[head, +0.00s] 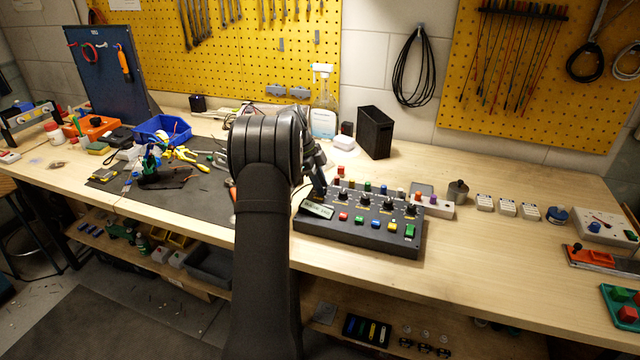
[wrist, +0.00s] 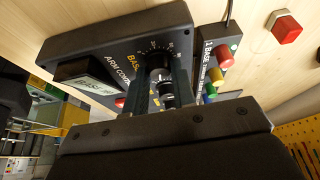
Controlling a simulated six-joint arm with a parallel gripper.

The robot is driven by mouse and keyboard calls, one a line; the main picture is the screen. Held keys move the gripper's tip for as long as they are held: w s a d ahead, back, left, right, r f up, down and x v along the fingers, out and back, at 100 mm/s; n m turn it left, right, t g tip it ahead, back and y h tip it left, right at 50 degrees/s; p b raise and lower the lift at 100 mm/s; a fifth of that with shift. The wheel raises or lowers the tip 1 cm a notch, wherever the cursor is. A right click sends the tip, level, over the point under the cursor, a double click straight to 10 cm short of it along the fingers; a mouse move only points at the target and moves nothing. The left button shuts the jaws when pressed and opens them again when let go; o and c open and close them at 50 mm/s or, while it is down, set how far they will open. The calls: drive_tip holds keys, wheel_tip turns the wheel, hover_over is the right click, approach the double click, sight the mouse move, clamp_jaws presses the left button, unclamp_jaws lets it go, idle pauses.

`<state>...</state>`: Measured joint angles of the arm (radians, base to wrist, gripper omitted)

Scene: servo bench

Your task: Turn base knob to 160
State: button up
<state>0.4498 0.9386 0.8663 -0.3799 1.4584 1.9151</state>
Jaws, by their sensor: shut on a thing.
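The dark control box (head: 370,238) stands on the bench, with a row of black knobs and coloured buttons on top. In the wrist view, the box (wrist: 95,42) fills the upper left, and the base knob (wrist: 158,62) with its ring of scale marks lies between the fingers. My gripper (wrist: 160,82) is shut on this knob. The knob's pointer and exact reading are too small to make out. A small display (wrist: 88,82) beside it starts with "BASE", but its number is unreadable.
Behind the knobs stands a row of coloured pieces, with a red button block (wrist: 287,27) beyond. Tools and a blue bin (head: 162,131) lie left. The bench front right of the box is clear.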

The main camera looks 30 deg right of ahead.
drive_tip(key=shift+m, duration=0.5)
drive_tip(key=shift+y, duration=0.3)
drive_tip(key=o, duration=1)
drive_tip(key=v, duration=1.7)
drive_tip(key=shift+w+a, duration=0.15)
drive_tip(key=shift+w, duration=0.2)
